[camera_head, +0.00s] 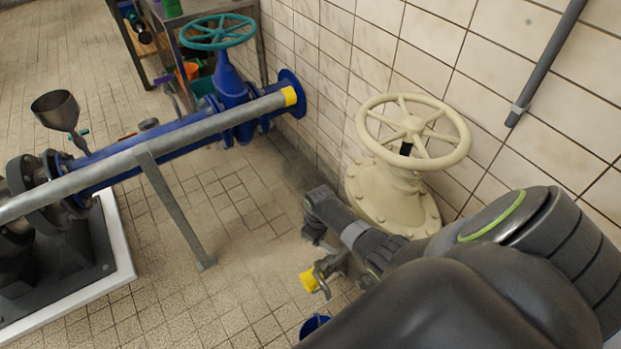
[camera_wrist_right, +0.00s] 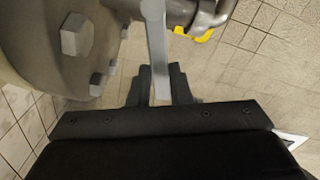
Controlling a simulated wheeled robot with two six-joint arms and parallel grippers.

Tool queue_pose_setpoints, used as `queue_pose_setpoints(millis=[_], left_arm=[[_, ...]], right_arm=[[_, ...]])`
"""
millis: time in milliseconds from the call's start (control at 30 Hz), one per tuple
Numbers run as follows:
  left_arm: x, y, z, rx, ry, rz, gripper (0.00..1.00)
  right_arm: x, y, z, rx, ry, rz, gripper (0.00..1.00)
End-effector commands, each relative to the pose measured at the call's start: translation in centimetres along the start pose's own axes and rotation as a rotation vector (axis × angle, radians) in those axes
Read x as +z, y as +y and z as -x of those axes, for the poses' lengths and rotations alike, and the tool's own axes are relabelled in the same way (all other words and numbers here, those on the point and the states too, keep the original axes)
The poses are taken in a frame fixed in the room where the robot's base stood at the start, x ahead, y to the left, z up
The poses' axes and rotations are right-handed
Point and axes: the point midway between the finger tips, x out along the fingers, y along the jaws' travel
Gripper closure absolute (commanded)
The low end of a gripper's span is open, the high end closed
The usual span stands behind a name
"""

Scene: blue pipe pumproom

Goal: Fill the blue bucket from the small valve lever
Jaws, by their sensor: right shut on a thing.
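My right gripper (camera_wrist_right: 160,84) is shut on a grey flat lever (camera_wrist_right: 156,40), which runs up from between the fingertips to a metal fitting (camera_wrist_right: 205,12). In the head view my right gripper (camera_head: 316,234) is dark and its fingers are hard to make out. A small metal pipe fitting (camera_head: 326,268) with a yellow piece (camera_head: 309,280) sits just below it; the yellow piece (camera_wrist_right: 196,34) also shows in the wrist view. The blue bucket (camera_head: 314,324) is on the floor below, partly hidden by my right arm. Its inside is barely seen. My left gripper is out of view.
A cream handwheel valve (camera_head: 413,131) stands by the tiled wall, close to my right arm. A bolted flange (camera_wrist_right: 70,60) is beside my gripper. A blue pipe (camera_head: 150,140) and grey rail (camera_head: 120,160) cross at left. Tiled floor (camera_head: 240,265) is clear left of the bucket.

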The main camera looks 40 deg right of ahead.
Motion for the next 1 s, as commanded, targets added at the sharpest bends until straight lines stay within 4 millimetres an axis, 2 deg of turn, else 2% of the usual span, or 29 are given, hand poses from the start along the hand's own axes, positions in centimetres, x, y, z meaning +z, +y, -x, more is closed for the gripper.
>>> queue_pose_setpoints(millis=[167,200,367,733,867,1000], left_arm=[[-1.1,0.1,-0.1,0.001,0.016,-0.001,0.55],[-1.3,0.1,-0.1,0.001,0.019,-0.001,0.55],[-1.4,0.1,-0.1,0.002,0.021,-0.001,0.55],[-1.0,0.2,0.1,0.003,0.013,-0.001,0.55],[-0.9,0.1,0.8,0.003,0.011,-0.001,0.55],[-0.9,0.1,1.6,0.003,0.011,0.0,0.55]], right_arm=[[-0.1,-0.1,0.0,-0.001,0.002,-0.001,1.0],[-0.1,-0.1,0.0,-0.001,0.002,-0.001,0.81],[-0.1,-0.1,0.0,-0.001,0.002,-0.001,0.6],[-0.1,0.0,0.5,0.0,0.002,-0.001,0.6],[-0.1,0.0,2.0,0.0,0.003,-0.001,0.6],[-0.1,0.0,4.5,0.001,0.004,-0.002,0.6]])
